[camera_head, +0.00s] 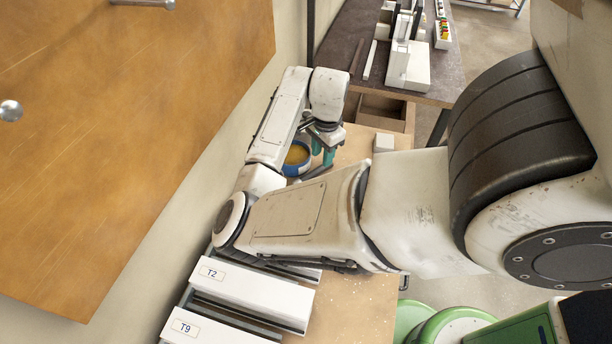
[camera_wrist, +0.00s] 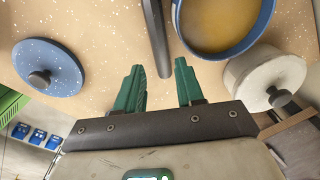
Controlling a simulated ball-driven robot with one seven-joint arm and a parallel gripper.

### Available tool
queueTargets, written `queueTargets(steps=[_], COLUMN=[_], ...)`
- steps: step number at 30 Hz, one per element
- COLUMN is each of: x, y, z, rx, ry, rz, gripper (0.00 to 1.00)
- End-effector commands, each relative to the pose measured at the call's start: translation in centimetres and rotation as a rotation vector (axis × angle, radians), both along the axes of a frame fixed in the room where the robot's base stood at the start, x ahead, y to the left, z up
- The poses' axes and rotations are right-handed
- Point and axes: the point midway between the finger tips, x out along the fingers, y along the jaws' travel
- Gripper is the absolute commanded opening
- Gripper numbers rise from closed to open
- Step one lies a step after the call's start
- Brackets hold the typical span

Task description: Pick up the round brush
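A dark grey rod (camera_wrist: 157,38), possibly the round brush or its handle, shows in the wrist view, running from the top edge toward the gap between my fingers. No bristles show, so I cannot be sure what it is. In the head view a dark rod (camera_head: 316,173) lies on the bench beside the blue bowl. My gripper (camera_wrist: 160,82) is open, with its green fingers apart and nothing between them. It also shows in the head view (camera_head: 323,153), above the bench next to the bowl. My arm hides much of the bench there.
The blue bowl (camera_wrist: 262,45) with yellowish contents is close right of the rod. A blue speckled disc with a knob (camera_wrist: 60,62) lies left; a pale round thing with a knob (camera_wrist: 265,80) stands right. White labelled boxes (camera_head: 250,292) stand at the front. A wooden panel (camera_head: 120,120) is left.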

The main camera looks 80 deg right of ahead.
Motion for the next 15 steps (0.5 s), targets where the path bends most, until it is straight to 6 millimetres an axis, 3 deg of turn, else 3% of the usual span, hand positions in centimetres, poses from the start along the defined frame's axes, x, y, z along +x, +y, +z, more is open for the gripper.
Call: queueTargets(steps=[5,15], x=[0.0,0.1], y=[-0.1,-0.6], z=[-0.9,-5.3], rx=[0.001,-0.001], ry=[0.001,0.001], rz=[0.002,0.002], gripper=[0.37,0.37])
